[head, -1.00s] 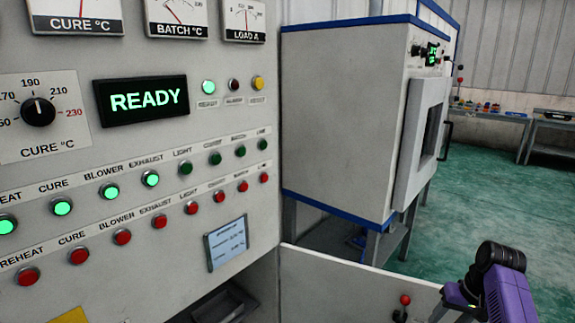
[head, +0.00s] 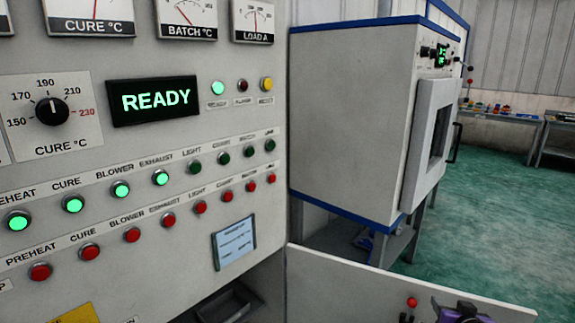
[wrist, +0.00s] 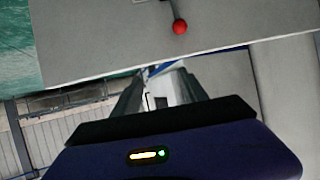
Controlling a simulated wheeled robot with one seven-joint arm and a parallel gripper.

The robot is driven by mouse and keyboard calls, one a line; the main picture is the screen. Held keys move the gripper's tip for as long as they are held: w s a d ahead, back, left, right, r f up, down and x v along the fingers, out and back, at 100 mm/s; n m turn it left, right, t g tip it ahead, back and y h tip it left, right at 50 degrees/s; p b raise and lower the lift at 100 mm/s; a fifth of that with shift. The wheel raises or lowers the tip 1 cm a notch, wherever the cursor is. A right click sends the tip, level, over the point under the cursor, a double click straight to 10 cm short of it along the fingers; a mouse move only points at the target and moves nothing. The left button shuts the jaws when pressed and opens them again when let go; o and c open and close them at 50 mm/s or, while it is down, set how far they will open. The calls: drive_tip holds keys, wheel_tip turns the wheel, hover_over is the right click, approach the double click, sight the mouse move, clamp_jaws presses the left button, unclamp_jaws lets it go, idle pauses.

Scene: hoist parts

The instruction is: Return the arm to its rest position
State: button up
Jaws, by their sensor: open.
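My gripper (wrist: 162,80) shows in the wrist view with its two dark fingers apart and nothing between them. Its purple body fills the bottom of that view. Beyond the fingers is a light grey panel with a red ball knob (wrist: 180,27). In the head view only a small purple part of my arm (head: 462,313) shows at the bottom right edge, in front of the low grey panel. The fingers are not visible in the head view.
A control panel (head: 60,150) fills the left, its display (head: 155,101) reading READY. The cure dial (head: 52,111) points near 190. A grey oven (head: 350,110) with blue edges stands behind. The low panel (head: 330,280) carries a red knob (head: 412,303). Green floor (head: 490,210) lies open at right.

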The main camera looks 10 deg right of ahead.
drive_tip(key=s+a+r+n+t, duration=0.25)
drive_tip(key=s+a+t, duration=0.25)
drive_tip(key=s+a, duration=1.55)
drive_tip(key=s+a+r+n+y, duration=0.1)
drive_tip(key=s+a, duration=0.4)
drive_tip(key=s, duration=0.7)
drive_tip(key=s+a+r+n+g+y, duration=0.1)
drive_tip(key=s+a+r+n+y, duration=0.1)
drive_tip(key=s, duration=1)
drive_tip(key=a+r+y, duration=0.1)
drive_tip(key=a+y, duration=0.1)
drive_tip(key=a, duration=0.1)
drive_tip(key=shift+a+r+g, duration=0.3)
drive_tip(key=shift+r, duration=0.05)
